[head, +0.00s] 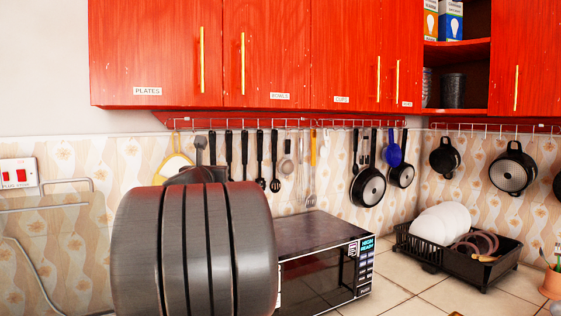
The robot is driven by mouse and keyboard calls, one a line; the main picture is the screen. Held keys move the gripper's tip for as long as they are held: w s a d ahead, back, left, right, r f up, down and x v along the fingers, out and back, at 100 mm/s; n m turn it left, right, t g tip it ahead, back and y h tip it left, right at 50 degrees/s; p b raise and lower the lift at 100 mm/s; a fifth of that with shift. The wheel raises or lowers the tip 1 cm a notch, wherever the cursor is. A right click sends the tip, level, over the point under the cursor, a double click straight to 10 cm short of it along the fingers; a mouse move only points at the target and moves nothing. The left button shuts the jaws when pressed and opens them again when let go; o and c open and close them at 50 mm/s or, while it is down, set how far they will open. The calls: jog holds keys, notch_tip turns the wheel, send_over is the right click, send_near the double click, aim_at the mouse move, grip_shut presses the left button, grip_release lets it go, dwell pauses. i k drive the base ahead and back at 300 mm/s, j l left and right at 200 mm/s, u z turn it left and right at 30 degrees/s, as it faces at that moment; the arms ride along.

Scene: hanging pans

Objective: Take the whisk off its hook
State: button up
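A row of utensils hangs from the wire rail (300,123) under the red cabinets. I cannot tell for certain which one is the whisk; a thin, pale utensil (310,185) near the right end of this row may be it. It hangs upright against the patterned tiles, above the microwave. A large dark grooved cylinder, part of my arm, fills the lower left front and hides the wall behind it. My gripper's fingertips cannot be made out, and nothing shows whether they touch anything.
The microwave (318,250) stands on the tiled counter below the utensils. Several pans, one a black pan (368,187), hang to the right. A black dish rack (465,262) with white plates stands at right. Red cabinets (270,50) overhang the rail.

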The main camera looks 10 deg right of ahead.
aim_at(300, 140)
jog(key=i+l+u, duration=0.15)
jog(key=l+u, duration=0.15)
jog(key=l, duration=0.65)
jog(key=l+u, duration=0.3)
jog(key=l, duration=1.7)
jog(key=i, duration=0.05)
